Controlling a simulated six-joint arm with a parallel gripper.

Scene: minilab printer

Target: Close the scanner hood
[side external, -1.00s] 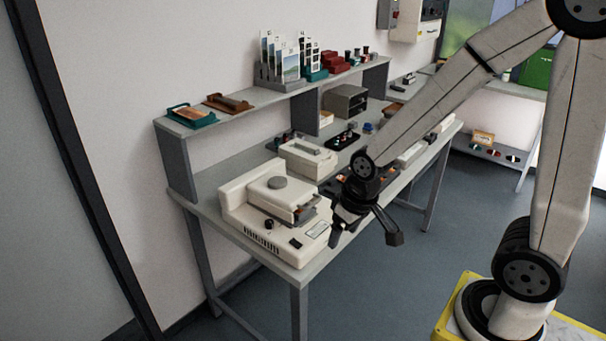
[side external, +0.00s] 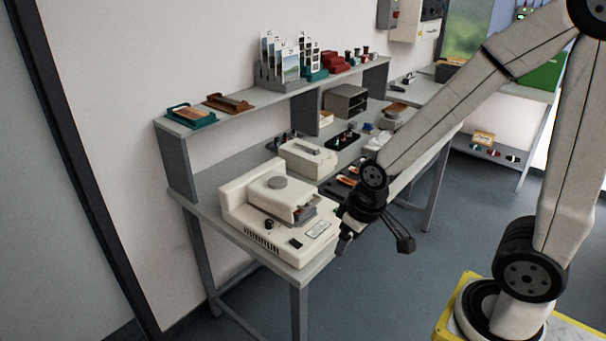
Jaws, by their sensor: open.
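The scanner (side external: 270,232) is a cream box at the near left end of the bench. Its hood (side external: 283,196) is the raised cream block on top with a grey round disc. A grey part with a small orange-brown patch shows at the hood's right edge. I cannot tell from this angle how far the hood stands from its seat. My gripper (side external: 375,243) is open and empty, its fingers spread and pointing down. It appears to the right of the scanner, in front of the bench edge, apart from the hood.
A second cream device (side external: 307,158) stands behind the scanner. Dark trays and small items lie further along the bench. A raised shelf (side external: 240,118) at the back holds trays, photo strips and red blocks. Open floor lies in front of the bench.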

